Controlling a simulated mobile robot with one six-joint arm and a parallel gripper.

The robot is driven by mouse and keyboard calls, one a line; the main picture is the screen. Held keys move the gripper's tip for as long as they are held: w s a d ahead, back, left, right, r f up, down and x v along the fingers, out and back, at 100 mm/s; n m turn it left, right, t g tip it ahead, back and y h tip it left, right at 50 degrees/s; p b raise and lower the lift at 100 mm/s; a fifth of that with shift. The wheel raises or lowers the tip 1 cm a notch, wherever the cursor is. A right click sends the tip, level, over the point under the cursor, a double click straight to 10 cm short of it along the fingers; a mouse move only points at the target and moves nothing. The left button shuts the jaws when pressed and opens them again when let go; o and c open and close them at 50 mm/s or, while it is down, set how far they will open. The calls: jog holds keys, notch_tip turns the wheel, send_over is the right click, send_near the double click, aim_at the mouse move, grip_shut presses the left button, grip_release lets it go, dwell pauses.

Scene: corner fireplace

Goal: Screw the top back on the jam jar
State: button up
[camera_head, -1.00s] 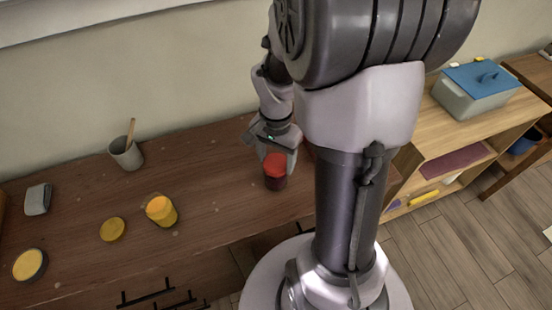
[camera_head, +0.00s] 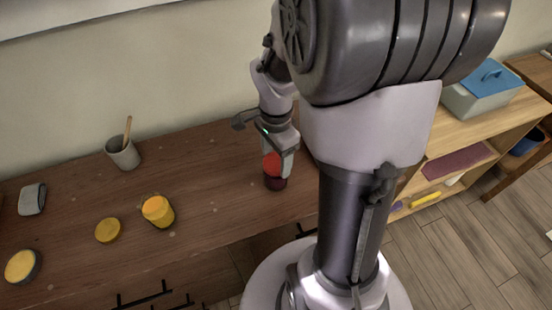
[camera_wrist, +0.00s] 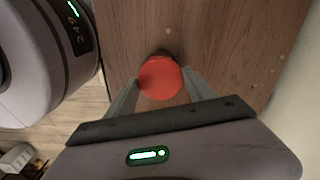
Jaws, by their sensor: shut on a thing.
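The jam jar (camera_head: 275,183) is dark red and stands upright on the brown wooden worktop. Its red top (camera_head: 271,163) sits on the jar's mouth; it also shows from above as a red disc in the wrist view (camera_wrist: 160,78). I cannot tell how tightly it is threaded. My gripper (camera_head: 274,160) points down over the jar and is shut on the red top, with one finger on each side of it in the wrist view (camera_wrist: 161,88). The jar's body is hidden under the top in the wrist view.
On the worktop (camera_head: 215,150) to the left are a yellow-topped jar (camera_head: 158,211), a yellow disc (camera_head: 108,230), a round yellow-faced tin (camera_head: 22,266), a grey cup (camera_head: 123,153) with a wooden stick, and a grey cloth-like block (camera_head: 32,199). A blue-lidded box (camera_head: 485,90) stands at right.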

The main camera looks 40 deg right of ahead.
jog(key=shift+m, duration=0.3)
jog(key=o, duration=1.6)
notch_tip(320, 180, up, 6)
jog(key=p, duration=0.5)
jog(key=shift+r, duration=0.15)
